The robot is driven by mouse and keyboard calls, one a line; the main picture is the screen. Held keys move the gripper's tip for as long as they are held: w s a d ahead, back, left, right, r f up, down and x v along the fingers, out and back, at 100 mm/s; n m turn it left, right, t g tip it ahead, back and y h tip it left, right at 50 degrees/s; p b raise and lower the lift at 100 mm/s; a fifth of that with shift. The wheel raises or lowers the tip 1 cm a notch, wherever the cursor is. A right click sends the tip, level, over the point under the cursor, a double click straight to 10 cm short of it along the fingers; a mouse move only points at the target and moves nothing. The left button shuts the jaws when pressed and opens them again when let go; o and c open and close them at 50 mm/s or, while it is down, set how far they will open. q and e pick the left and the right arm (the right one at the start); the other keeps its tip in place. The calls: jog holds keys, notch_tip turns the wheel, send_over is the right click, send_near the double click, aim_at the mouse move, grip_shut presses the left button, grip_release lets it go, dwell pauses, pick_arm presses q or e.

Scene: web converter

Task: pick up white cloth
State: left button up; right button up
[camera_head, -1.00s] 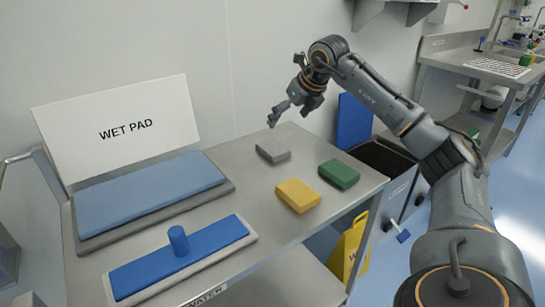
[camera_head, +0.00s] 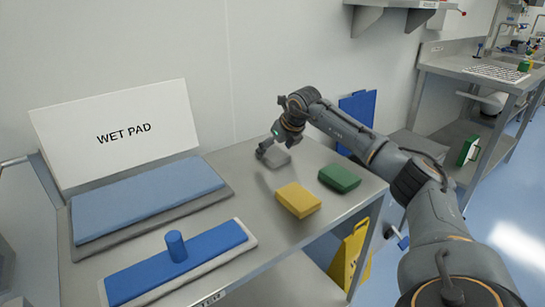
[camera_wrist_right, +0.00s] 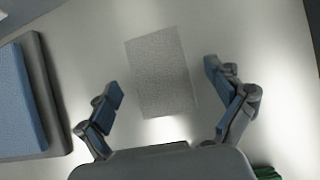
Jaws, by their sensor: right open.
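The white cloth, a light grey-white folded block, lies on the steel table near the wall. In the head view the cloth (camera_head: 279,159) is partly hidden by my right gripper (camera_head: 268,152), which is right over it. In the right wrist view the cloth (camera_wrist_right: 161,72) lies ahead between the two spread fingers of my right gripper (camera_wrist_right: 163,80), with a gap on each side. The right gripper is open and empty. My left gripper is not in view.
A yellow block (camera_head: 298,199) and a green block (camera_head: 339,178) lie right of the cloth. A blue pad (camera_head: 145,198) on a grey tray, a blue mop head (camera_head: 205,253) and a WET PAD sign (camera_head: 115,130) are to the left. The wall (camera_head: 250,60) is close behind.

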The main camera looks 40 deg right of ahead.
aim_at(274, 153)
jog(key=shift+w+f, duration=0.15)
jog(key=shift+f, duration=0.05)
jog(key=c, duration=1.1)
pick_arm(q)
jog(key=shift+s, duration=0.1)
pick_arm(e)
jog(key=shift+r, duration=0.2)
jog(key=shift+r, duration=0.3)
notch_tip(274, 153, up, 2)
jog(key=shift+r+p, duration=0.2)
jog(key=shift+p, duration=0.15)
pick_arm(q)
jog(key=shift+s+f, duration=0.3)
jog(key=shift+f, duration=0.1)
pick_arm(e)
jog(key=s+a+r, duration=0.3)
jog(key=s+r, duration=0.2)
jog(key=s, duration=0.1)
jog(key=s+a+r, duration=0.2)
jog(key=s+r, duration=0.2)
jog(key=s, duration=0.3)
jog(key=shift+a+r, duration=0.35)
jog(key=shift+a, duration=0.05)
